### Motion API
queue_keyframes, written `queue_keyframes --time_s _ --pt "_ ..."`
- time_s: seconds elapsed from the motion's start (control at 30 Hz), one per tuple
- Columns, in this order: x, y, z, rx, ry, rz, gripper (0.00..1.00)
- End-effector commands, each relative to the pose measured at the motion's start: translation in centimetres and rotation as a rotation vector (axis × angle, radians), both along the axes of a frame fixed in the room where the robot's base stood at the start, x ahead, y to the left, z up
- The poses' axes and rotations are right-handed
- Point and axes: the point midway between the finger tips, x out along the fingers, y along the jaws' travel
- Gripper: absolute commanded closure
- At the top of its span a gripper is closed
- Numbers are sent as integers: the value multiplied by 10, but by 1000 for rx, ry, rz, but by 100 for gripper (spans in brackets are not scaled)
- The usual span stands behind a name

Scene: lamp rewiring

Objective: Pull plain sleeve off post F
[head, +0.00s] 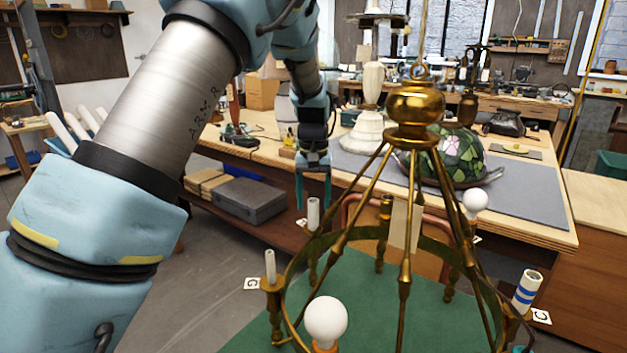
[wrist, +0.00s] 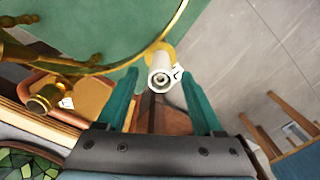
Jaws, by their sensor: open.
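A plain white sleeve (head: 313,214) stands upright on a brass post on the far left side of the brass chandelier ring (head: 292,262). A label tile beside it is partly hidden, and I cannot read its letter. My gripper (head: 313,198) points down over this sleeve, with its green fingers apart. In the wrist view the sleeve (wrist: 160,78) shows end-on with a hollow top, between and a little beyond the open fingers (wrist: 163,100). I cannot tell whether the fingertips are level with its top. The gripper holds nothing.
Another plain sleeve (head: 270,265) stands by tile G (head: 251,284). A blue-banded sleeve (head: 526,291) is by tile C (head: 541,316). White bulbs (head: 325,320) (head: 475,201) sit on other posts. Slanted brass rods (head: 405,240) rise right of my gripper. A workbench (head: 345,182) stands behind.

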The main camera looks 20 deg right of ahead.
Motion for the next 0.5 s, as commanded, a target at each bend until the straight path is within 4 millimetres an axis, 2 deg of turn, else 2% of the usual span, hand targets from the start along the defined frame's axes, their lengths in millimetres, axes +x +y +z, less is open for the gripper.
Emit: queue_keyframes --time_s 0.2,0.5 --pt "0 1 -29 2 2 1 31" --pt "0 1 -42 0 0 0 31"
